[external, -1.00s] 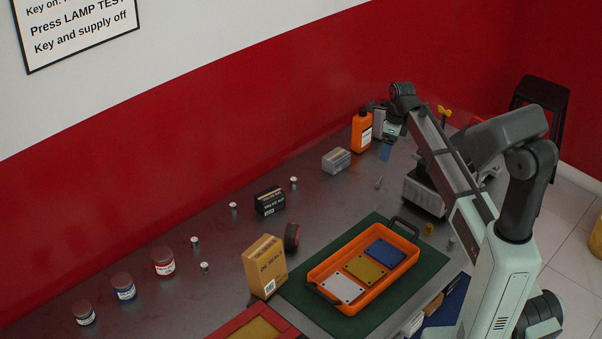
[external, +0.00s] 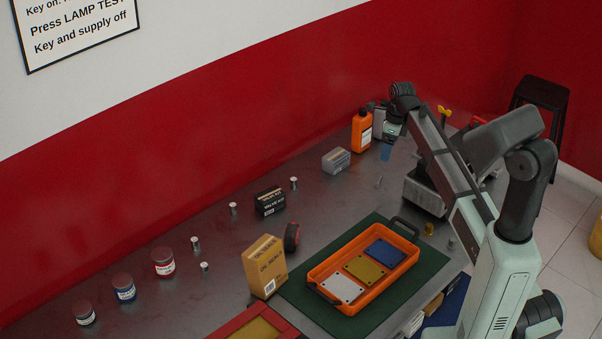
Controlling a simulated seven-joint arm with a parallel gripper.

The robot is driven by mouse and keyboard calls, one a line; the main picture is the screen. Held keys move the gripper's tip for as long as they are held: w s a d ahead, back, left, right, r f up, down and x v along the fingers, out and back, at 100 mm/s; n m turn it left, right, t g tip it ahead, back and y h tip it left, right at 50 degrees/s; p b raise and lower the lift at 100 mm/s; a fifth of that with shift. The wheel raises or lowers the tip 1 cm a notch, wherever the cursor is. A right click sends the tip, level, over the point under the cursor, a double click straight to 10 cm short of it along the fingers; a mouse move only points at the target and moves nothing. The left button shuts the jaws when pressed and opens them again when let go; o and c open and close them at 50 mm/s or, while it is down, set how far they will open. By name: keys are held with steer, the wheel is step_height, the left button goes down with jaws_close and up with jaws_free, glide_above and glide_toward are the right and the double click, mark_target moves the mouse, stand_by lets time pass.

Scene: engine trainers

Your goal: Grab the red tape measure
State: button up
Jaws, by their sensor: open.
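The red tape measure (external: 292,237) is a small black and red rounded object standing on the grey bench. It is just right of and behind the tan carton, close to it; whether they touch I cannot tell. My gripper (external: 386,149) is far off to the upper right, over the back of the bench near the orange bottle. It is open, with its fingers small and partly dark. A small blue patch shows at its lower end, and I cannot tell if it is part of the gripper.
The tan carton (external: 265,267) stands left of the tape measure. An orange tray (external: 325,291) with coloured plates lies on a green mat (external: 433,262) to the right. A black box (external: 270,201), a grey box (external: 336,160) and an orange bottle (external: 362,131) line the back.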

steer(key=shift+c, duration=1.3)
steer(key=r+n+h, duration=0.1)
steer(key=r+n, duration=0.1)
steer(key=n, duration=1.8)
glide_above(292, 227)
steer(key=f, duration=0.5)
steer(key=w+f, duration=0.1)
steer(key=f, duration=0.1)
steer(key=shift+d+f, duration=0.15)
steer(key=shift+f, duration=0.2)
steer(key=shift+s+f, duration=0.3)
steer(key=shift+f, duration=0.4)
steer(key=shift+s+a+f, duration=0.1)
steer(key=shift+f, duration=0.85)
steer(key=shift+s+a+f, duration=0.1)
steer(key=shift+f, duration=0.85)
